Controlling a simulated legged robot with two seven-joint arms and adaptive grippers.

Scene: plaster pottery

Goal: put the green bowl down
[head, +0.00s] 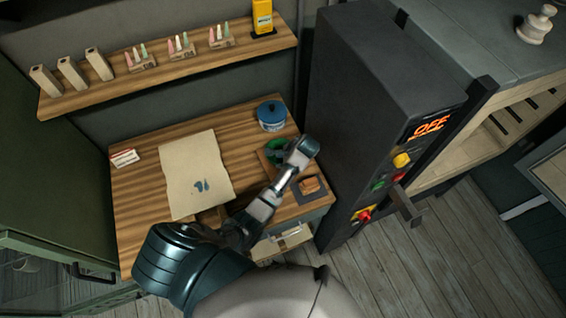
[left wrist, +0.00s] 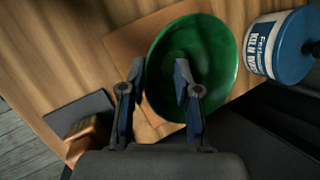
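The green bowl (left wrist: 215,60) rests on a tan square board (left wrist: 125,40) on the wooden worktable. In the head view the bowl (head: 273,152) is partly hidden by my left arm. My left gripper (left wrist: 159,68) is over the bowl's near rim in the left wrist view, its fingers spread apart. One finger shows just outside the rim and the other over the bowl's inside; I cannot tell whether either touches it. In the head view the left gripper (head: 301,152) is mostly hidden by its own wrist. My right gripper is not in view.
A blue-lidded tub (head: 271,115) stands close behind the bowl. A dark square with a brown block (head: 310,185) lies at the front right. The black kiln cabinet (head: 375,110) rises at the right. A paper sheet (head: 198,170) covers the table's middle left.

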